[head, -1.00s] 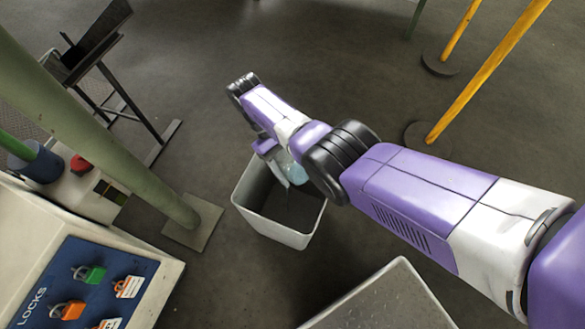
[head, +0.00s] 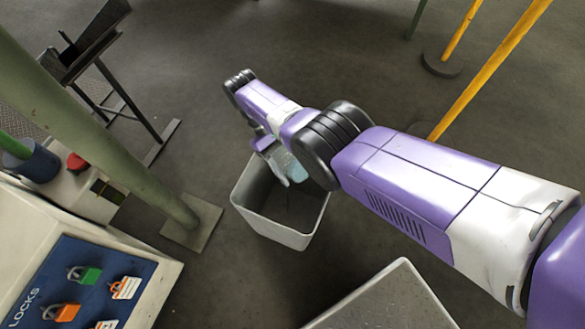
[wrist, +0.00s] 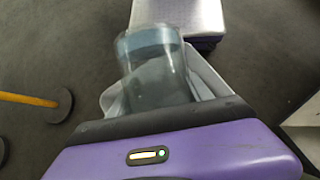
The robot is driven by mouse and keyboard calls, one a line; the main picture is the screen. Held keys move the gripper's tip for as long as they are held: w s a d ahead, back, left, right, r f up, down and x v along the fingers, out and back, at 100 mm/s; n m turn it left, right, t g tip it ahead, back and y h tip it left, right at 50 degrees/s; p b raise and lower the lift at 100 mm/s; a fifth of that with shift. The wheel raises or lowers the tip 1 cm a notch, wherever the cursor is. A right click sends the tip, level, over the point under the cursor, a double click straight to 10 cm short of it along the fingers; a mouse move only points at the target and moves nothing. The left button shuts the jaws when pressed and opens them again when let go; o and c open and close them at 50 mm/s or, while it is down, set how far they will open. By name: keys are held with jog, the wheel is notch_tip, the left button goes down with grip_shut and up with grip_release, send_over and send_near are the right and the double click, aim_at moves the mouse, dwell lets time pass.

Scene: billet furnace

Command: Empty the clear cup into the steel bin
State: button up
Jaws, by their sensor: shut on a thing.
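The steel bin (head: 275,233) stands on the floor in the middle of the head view, open at the top; no contents can be made out in the part I see. The clear cup (wrist: 155,68) is in my gripper (wrist: 158,112), tilted, with its bluish end away from the gripper in the wrist view. In the head view the cup (head: 297,166) shows partly behind my arm, over the bin's far part. Whether anything is in the cup I cannot tell. My gripper is shut on the cup; its fingertips are mostly hidden.
A cabinet with a blue lock board (head: 85,285) stands at left beside a green post (head: 170,205). A grey surface (head: 385,305) lies at the bottom, right of the bin. Yellow posts (head: 490,68) stand at upper right. The floor behind the bin is clear.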

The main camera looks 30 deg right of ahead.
jog(key=shift+w+f+g+b, duration=0.1)
jog(key=shift+g+b, duration=0.2)
jog(key=shift+b, duration=0.55)
jog(key=shift+r+b, duration=0.25)
jog(key=shift+b, duration=0.15)
dwell(2.6)
